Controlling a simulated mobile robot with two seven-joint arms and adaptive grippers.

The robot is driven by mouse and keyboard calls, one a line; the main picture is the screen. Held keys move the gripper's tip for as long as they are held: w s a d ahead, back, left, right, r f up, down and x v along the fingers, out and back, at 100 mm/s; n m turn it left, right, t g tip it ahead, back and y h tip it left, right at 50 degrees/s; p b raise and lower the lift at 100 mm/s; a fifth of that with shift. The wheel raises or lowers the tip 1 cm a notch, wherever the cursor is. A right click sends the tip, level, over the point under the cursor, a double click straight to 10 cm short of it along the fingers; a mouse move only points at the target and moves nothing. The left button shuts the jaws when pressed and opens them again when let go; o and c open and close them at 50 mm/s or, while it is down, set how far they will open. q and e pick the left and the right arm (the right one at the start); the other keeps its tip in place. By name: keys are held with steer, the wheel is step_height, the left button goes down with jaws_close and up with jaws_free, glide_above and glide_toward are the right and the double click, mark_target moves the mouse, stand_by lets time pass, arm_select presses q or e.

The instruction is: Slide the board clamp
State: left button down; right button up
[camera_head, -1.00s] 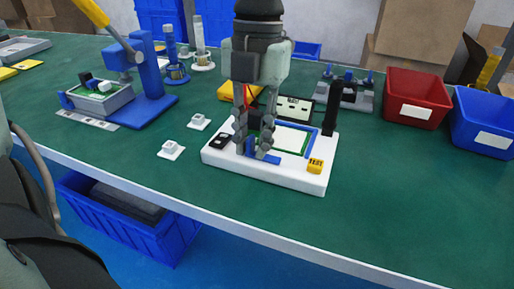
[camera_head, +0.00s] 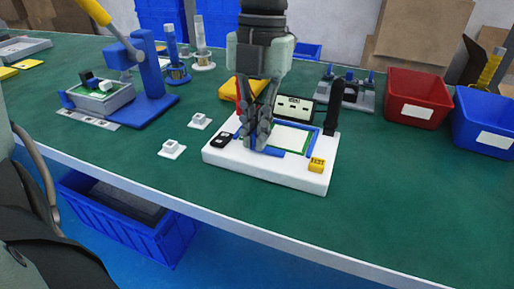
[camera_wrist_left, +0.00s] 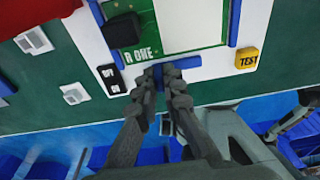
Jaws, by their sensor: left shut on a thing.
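The white test fixture (camera_head: 225,158) lies on the green bench. A green board with a large white panel (camera_head: 290,134) sits in it between blue rails. The board clamp is a blue bar at the board's near edge, and it shows beside my fingertips in the left wrist view (camera_wrist_left: 187,62). My right gripper does not show.
On the fixture are a black switch (camera_head: 219,142), a yellow TEST button (camera_head: 316,165) and a black upright post (camera_head: 333,105). A blue press (camera_head: 148,85) stands left. Red (camera_head: 415,98) and blue (camera_head: 485,122) bins stand right. The bench front right is clear.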

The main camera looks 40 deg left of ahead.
arm_select(q)
steer(key=shift+f, duration=0.4)
steer(key=shift+w+a+b, duration=0.1)
steer(key=shift+w+b, duration=0.05)
steer(key=shift+b, duration=0.2)
steer(key=c, duration=1.8)
jaws_free()
steer(key=shift+w, duration=0.1)
steer(key=shift+w+r, duration=0.1)
steer(key=shift+r, duration=0.1)
steer(key=shift+r+p, duration=1.45)
steer(key=shift+r, duration=1.05)
